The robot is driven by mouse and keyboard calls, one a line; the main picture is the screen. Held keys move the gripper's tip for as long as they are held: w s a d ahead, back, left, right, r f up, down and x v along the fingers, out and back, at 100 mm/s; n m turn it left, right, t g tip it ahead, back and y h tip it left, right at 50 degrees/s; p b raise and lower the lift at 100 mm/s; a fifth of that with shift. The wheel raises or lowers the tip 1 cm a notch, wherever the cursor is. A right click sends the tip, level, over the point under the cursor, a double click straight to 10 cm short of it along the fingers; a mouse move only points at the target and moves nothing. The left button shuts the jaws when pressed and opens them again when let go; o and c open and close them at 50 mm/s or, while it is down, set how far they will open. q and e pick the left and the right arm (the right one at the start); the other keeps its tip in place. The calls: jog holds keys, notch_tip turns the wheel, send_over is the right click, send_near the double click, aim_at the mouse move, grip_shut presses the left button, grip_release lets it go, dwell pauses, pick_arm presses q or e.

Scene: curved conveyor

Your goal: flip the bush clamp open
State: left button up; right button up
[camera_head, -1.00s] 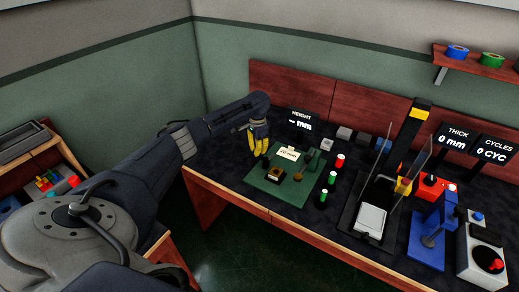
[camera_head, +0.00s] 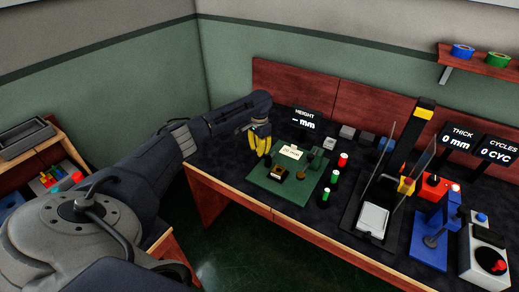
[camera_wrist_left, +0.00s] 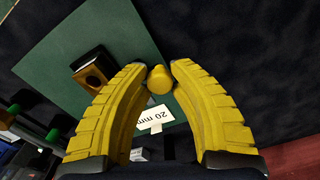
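A green plate (camera_head: 262,180) lies on the dark bench and carries small fixtures. A dark block with a gold, holed face (camera_head: 278,174) sits near its front; it also shows in the left wrist view (camera_wrist_left: 95,71). I cannot tell for certain which part is the bush clamp. My left gripper (camera_head: 260,153), with yellow fingers, points down at the plate's back left edge. In the left wrist view a short yellow cylinder (camera_wrist_left: 159,80) sits between the left fingertips (camera_wrist_left: 160,68). Whether the fingers touch it is unclear. My right gripper is not in view.
A white "20 mm" label (camera_head: 290,152) stands on the plate close to the left gripper. Dark green posts (camera_head: 315,160) and red- and green-topped cylinders (camera_head: 342,160) are to its right. A height display (camera_head: 304,118) stands behind. A blue stand (camera_head: 431,240) is farther right.

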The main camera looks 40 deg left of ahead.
pick_arm(q)
jog(key=o, duration=0.6)
jog(key=shift+r, duration=0.1)
notch_tip(320, 180, up, 12)
dwell(0.4)
dwell(0.4)
